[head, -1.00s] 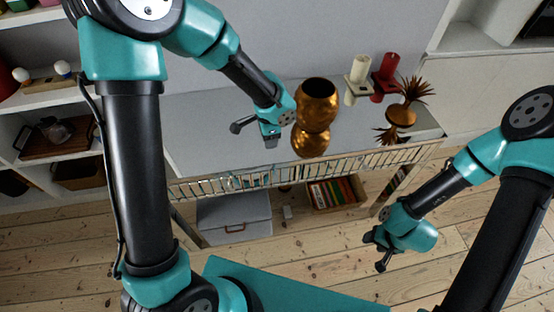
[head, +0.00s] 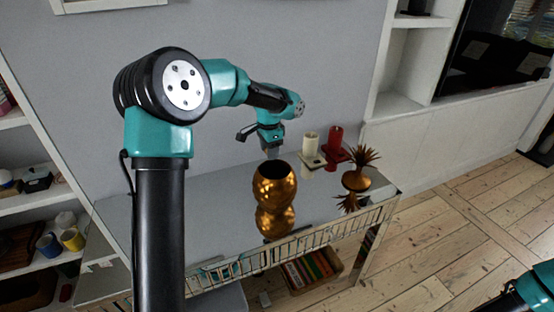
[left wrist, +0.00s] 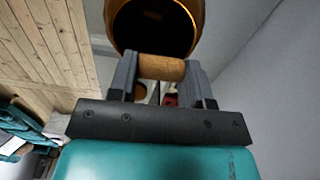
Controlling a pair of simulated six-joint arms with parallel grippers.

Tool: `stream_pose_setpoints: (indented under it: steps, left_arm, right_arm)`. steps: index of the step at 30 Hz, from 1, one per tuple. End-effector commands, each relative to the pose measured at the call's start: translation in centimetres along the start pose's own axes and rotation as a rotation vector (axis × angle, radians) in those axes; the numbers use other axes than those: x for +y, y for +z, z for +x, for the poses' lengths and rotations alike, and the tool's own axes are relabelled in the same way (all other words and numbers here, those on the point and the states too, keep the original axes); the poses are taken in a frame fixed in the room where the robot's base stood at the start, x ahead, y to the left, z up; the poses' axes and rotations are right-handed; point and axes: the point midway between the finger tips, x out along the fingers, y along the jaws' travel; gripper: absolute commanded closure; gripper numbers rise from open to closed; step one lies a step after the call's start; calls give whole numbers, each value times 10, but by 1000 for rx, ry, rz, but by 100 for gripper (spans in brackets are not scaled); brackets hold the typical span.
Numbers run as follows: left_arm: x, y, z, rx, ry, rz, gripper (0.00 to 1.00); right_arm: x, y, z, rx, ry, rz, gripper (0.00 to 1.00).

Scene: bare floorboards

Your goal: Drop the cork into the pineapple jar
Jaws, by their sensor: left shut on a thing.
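The golden jar (head: 273,183), round and open at the top, stands on a shiny console table. I take it as the pineapple jar; its dark mouth also shows in the left wrist view (left wrist: 152,28). My left gripper (head: 272,154) hangs just above and behind the jar's rim. In the left wrist view it is shut on the cork (left wrist: 161,67), a short brown cylinder held crosswise between the fingers. The cork appears just beside the mouth; I cannot tell whether it is over the opening. The head view does not show the cork clearly. My right gripper is out of view.
A golden piece with spiky leaves (head: 356,180), perhaps the lid, stands right of the jar. A metal railing (head: 300,240) runs along the table's front. The tabletop left of the jar is clear.

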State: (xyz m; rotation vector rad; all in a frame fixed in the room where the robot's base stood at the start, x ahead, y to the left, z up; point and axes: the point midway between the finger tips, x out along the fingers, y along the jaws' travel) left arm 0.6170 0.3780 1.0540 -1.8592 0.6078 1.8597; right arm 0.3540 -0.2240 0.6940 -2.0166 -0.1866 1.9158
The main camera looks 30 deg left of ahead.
Motion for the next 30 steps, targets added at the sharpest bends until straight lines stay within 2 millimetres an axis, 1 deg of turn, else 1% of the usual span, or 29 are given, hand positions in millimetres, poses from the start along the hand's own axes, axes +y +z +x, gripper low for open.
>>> stream_pose_setpoints:
  steps: [8,13,17,27,30]
  left_arm:
    - [0,0,1,0,0,1,76]
    - [0,0,7,-1,1,1,76]
    - [0,0,17,-1,1,0,76]
    - [1,0,52,-1,0,1,76]
    - [1,0,57,-1,0,1,76]
  right_arm:
    - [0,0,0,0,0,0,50]
    - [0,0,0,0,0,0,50]
    - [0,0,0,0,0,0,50]
    - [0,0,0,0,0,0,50]
    - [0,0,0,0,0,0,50]
